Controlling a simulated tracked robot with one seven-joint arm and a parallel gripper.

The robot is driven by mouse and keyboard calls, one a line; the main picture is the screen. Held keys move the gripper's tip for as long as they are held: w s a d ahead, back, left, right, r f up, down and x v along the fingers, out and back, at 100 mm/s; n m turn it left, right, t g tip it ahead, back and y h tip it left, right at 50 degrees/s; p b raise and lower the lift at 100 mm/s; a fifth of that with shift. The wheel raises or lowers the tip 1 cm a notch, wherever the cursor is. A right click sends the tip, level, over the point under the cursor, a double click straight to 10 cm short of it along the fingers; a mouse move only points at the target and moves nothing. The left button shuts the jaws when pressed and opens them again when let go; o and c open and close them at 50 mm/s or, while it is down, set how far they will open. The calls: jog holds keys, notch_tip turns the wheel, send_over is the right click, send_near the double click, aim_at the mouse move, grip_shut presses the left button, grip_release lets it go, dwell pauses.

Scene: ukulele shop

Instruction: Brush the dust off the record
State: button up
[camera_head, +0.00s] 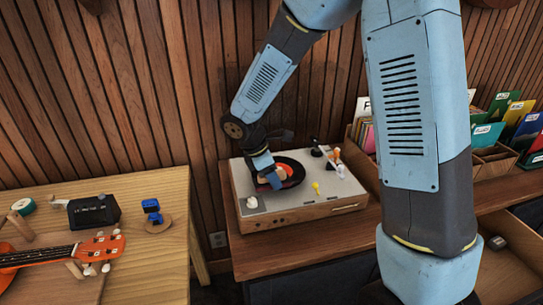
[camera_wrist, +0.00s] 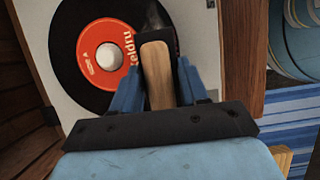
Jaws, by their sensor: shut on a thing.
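The black record (camera_head: 296,166) with a red label lies on the turntable (camera_head: 300,206) at the middle of the head view. In the wrist view the record (camera_wrist: 72,50) fills the upper left, its red-orange label (camera_wrist: 100,52) partly visible. My gripper (camera_head: 270,180) is over the record's left front part. In the wrist view my gripper (camera_wrist: 157,85) is shut on the wooden handle of a brush (camera_wrist: 156,70). The brush's dark head (camera_wrist: 158,18) is over the record's right side; I cannot tell whether it touches. No dust can be made out.
Record crates (camera_head: 493,165) stand to the right, above an open drawer (camera_head: 505,262). A left table (camera_head: 150,190) holds an orange ukulele (camera_head: 75,252), a black box (camera_head: 93,211) and a blue clip-like item (camera_head: 151,210).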

jog(key=shift+a+r, duration=0.2)
jog(key=shift+r, duration=0.05)
jog(key=shift+d+r, duration=0.15)
jog(key=shift+r, duration=3.4)
